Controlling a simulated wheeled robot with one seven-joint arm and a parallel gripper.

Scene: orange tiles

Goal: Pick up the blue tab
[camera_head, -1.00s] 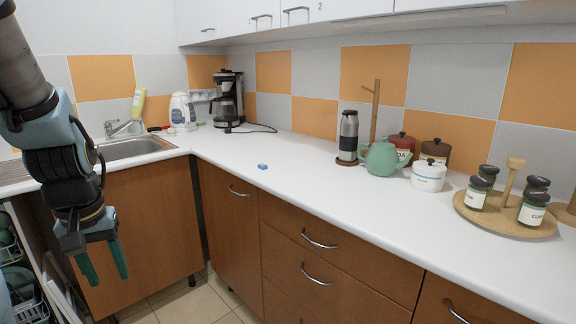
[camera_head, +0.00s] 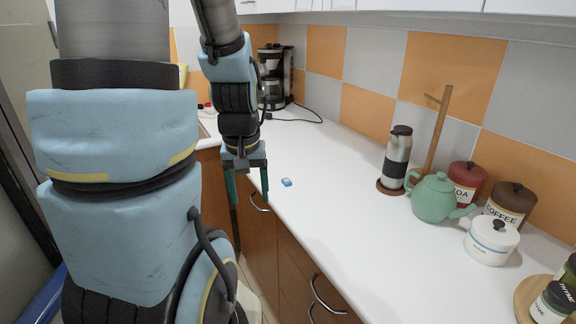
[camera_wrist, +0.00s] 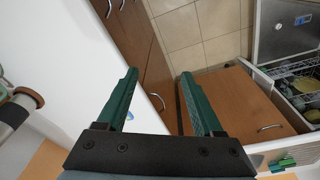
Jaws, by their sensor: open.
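The blue tab (camera_head: 287,182) is a small blue piece lying on the white countertop (camera_head: 330,235), near its front edge. My gripper (camera_head: 249,199) hangs with its two green fingers pointing down, left of the tab and apart from it, near the counter's front edge. The fingers are spread and nothing is between them. In the wrist view my gripper (camera_wrist: 158,90) also shows open, over the drawer fronts and floor.
A steel tumbler (camera_head: 397,160), a green teapot (camera_head: 436,197), a white pot (camera_head: 491,241) and canisters stand to the right. A coffee maker (camera_head: 272,80) with a cord stands at the back. The counter around the tab is clear.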

